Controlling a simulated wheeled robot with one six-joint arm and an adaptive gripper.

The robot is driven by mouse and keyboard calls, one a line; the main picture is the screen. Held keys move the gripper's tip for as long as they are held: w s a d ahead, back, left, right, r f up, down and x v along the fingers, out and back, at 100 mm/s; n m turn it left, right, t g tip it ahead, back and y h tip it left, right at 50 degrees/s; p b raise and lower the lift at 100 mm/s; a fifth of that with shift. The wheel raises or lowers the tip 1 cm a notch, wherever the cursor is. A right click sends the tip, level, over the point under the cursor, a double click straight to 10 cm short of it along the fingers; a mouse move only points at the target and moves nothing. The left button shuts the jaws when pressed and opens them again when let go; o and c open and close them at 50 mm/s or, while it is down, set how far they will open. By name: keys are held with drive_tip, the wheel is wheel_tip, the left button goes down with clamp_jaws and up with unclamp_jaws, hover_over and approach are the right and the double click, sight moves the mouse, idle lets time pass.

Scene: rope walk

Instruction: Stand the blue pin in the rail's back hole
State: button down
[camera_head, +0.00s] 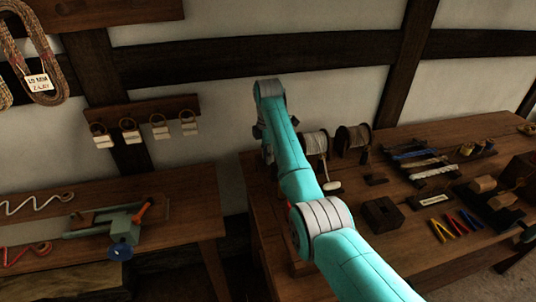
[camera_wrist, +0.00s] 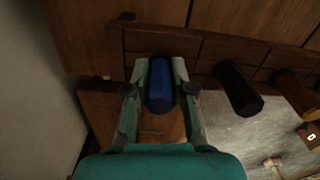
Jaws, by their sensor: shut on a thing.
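In the wrist view my gripper (camera_wrist: 160,88) is shut on the blue pin (camera_wrist: 159,95), with one finger on each side of it. The pin's rounded end points toward the camera. Its far end is over a dark wooden rail (camera_wrist: 212,48); I cannot tell whether it is in a hole or only above it. A black pin (camera_wrist: 236,85) and a brown pin (camera_wrist: 295,88) stick out along the rail to the right. In the head view my arm hides the blue pin, the rail and most of the gripper.
A grey surface (camera_wrist: 235,140) lies below the rail in the wrist view, and a pale wall is at left. In the head view two spools (camera_head: 353,137), a dark block (camera_head: 382,215) and coloured tools (camera_head: 440,230) are on the right bench. A left bench (camera_head: 195,200) stands apart.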

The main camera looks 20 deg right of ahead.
drive_tip(key=c, duration=0.9)
unclamp_jaws()
drive_tip(key=shift+r, duration=0.1)
